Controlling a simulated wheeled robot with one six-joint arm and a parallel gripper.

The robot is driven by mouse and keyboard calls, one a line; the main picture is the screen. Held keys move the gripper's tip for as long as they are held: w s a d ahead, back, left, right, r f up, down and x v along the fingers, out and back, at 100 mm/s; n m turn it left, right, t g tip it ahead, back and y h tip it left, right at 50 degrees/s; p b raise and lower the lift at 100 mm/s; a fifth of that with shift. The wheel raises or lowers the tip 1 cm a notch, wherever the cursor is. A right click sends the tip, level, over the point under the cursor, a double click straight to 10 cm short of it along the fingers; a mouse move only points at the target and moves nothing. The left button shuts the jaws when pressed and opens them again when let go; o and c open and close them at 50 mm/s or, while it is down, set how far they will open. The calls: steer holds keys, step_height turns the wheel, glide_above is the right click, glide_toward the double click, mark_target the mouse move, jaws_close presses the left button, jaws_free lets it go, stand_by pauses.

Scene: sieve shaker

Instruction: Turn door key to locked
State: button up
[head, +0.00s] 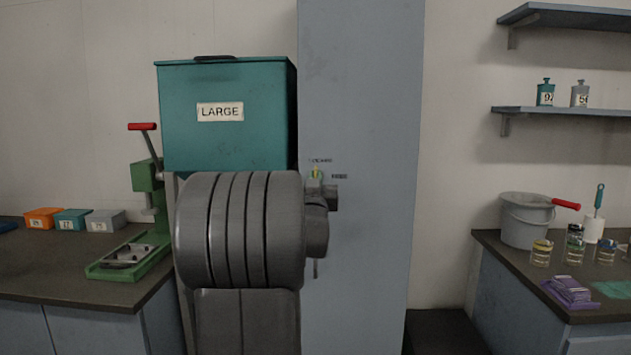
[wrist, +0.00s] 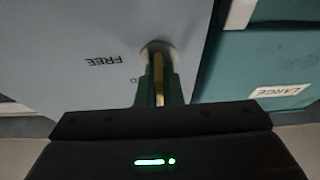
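The door key (head: 315,172) is a small yellow piece on the tall grey-blue door panel (head: 362,90). It stands upright, in line with the small LOCKED label (head: 320,160) above it; the FREE label (head: 339,176) is to its right. In the wrist view, which is upside down, the brass key (wrist: 158,75) runs from a round lock collar (wrist: 158,47) between my dark green fingers. My gripper (wrist: 160,92) is closed around the key, one finger on each side. FREE (wrist: 103,61) reads inverted there, and my fingers hide most of the other label.
A teal bin marked LARGE (head: 228,112) stands directly left of the panel. A green press with a red handle (head: 135,210) is on the left bench. A bucket (head: 527,220) and jars stand on the right bench, under shelves.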

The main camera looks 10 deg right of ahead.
steer(key=o, duration=0.4)
steer(key=shift+o, duration=0.2)
steer(key=v, duration=1.4)
steer(key=shift+b, duration=0.4)
steer(key=shift+w+d, duration=0.1)
steer(key=shift+w, duration=0.05)
steer(key=p+x, duration=0.1)
steer(key=x, duration=1.2)
steer(key=shift+w+r, duration=0.2)
steer(key=shift+w, duration=0.1)
